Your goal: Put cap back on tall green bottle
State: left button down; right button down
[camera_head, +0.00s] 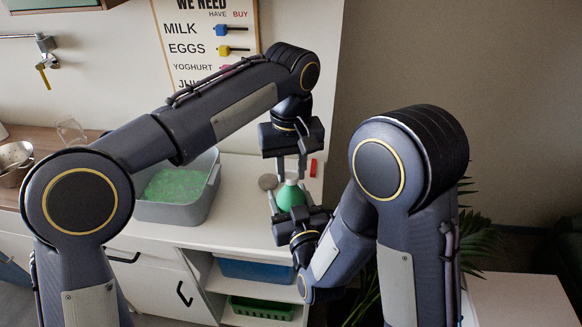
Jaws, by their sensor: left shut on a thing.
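The green bottle (290,196) stands upright on the white counter, its lower part hidden by my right gripper. My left gripper (290,170) points down right over the bottle's top. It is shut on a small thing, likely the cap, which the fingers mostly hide. I cannot tell whether the cap touches the bottle's neck. My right gripper (290,200) reaches in from the front right with one finger on each side of the bottle. Whether these fingers press on it is not clear.
A grey tub (208,205) with green contents stands left of the bottle. A small round grey item (267,182) and a red item (313,168) lie close to the bottle. The counter's front edge is near, with open shelves below. A plant (478,235) stands at right.

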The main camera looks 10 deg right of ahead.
pick_arm(q)
jog(key=m, duration=0.6)
jog(key=shift+m, duration=0.3)
jog(key=m, duration=0.4)
jog(key=shift+m, duration=0.3)
jog(key=m, duration=0.3)
jog(key=c, duration=1.1)
grip_release()
notch_tip(320, 180, up, 6)
jog(key=shift+r, duration=0.75)
